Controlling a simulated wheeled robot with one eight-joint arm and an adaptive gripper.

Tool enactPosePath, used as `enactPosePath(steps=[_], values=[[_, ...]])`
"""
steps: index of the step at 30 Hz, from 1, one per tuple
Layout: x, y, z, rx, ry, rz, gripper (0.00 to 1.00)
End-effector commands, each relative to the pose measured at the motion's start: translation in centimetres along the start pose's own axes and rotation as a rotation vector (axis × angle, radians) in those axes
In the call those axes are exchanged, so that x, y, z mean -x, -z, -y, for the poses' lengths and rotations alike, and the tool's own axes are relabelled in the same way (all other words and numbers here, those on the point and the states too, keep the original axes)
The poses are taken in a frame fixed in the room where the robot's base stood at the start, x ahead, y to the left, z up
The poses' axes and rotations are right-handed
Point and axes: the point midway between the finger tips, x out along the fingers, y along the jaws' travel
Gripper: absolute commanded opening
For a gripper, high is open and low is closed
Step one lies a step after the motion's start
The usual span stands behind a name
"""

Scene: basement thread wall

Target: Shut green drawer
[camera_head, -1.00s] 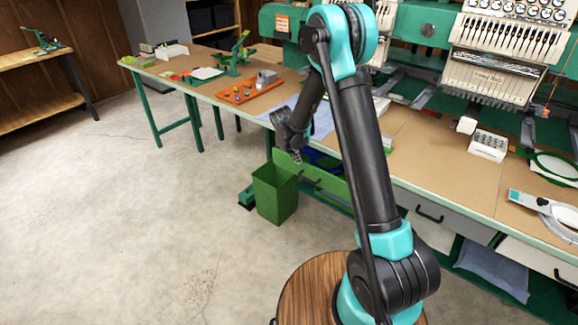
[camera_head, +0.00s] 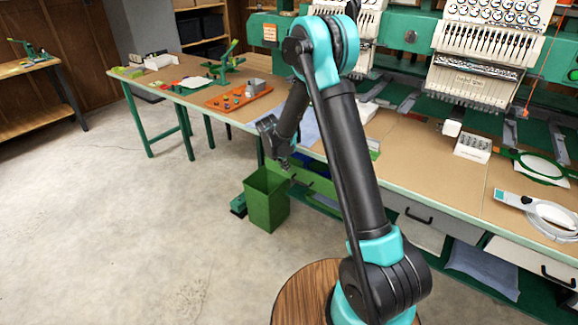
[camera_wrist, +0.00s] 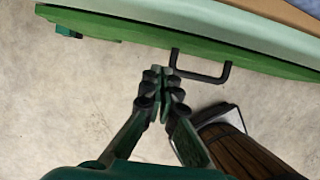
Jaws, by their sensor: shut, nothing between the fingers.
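The green drawer (camera_head: 318,183) is under the long worktable, partly hidden behind my arm in the head view. In the wrist view its green front (camera_wrist: 110,30) runs across the top, close below the pale table edge, with a black bar handle (camera_wrist: 203,77). I cannot tell exactly how far out it stands. My gripper (camera_wrist: 163,76) is shut and empty, its tips just beside the left end of the handle; whether they touch the front is unclear. In the head view my gripper (camera_head: 282,160) is in front of the drawer's left part.
A green bin (camera_head: 266,198) stands on the floor below my gripper. The worktable (camera_head: 410,150) carries an orange tray (camera_head: 236,96) and embroidery machines (camera_head: 470,75). A grey drawer (camera_head: 430,220) is further right. The floor at left is clear.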

Motion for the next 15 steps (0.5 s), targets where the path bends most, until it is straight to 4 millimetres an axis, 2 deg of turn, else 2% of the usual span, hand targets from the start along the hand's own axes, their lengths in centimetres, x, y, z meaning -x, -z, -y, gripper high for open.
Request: enactPosePath(steps=[1, 9, 15], values=[[0.3, 0.8, -0.3, 0.002, 0.0, 0.0, 0.0], [6.0, 0.5, -0.2, 0.0, 0.0, 0.001, 0.0], [8.9, 0.5, -0.2, 0.0, 0.0, 0.001, 0.0]])
